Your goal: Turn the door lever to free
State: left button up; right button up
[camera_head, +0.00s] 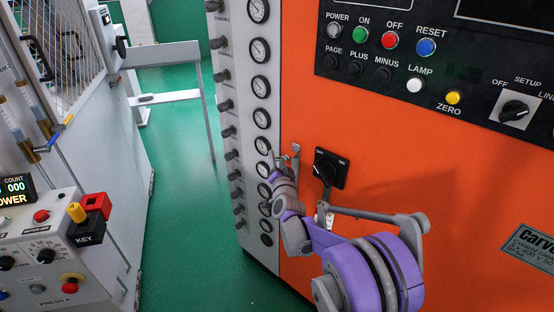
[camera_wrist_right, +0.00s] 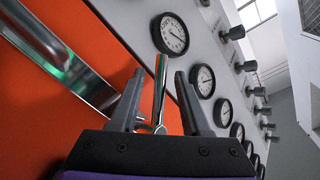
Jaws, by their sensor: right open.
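The door lever, a small chrome handle (camera_head: 295,150), sits on the left edge of the orange cabinet door, beside the gauge column. In the right wrist view, the chrome lever (camera_wrist_right: 160,92) stands between my right gripper's two dark fingers, with a gap visible on each side. My right gripper (camera_head: 283,163) is open at the lever, just left of and below it in the head view. Its arm hides part of the door below. I cannot tell whether a finger touches the lever. My left gripper is out of view.
The gauge column (camera_head: 243,110) with several knobs stands at left. A shiny metal bar (camera_wrist_right: 75,72) crosses the orange panel in the wrist view. Green floor (camera_head: 185,200) is clear between the machines.

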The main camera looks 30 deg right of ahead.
jog(key=shift+w, duration=0.2)
jog(key=shift+c, duration=0.3)
grip_shut()
dwell(1.1)
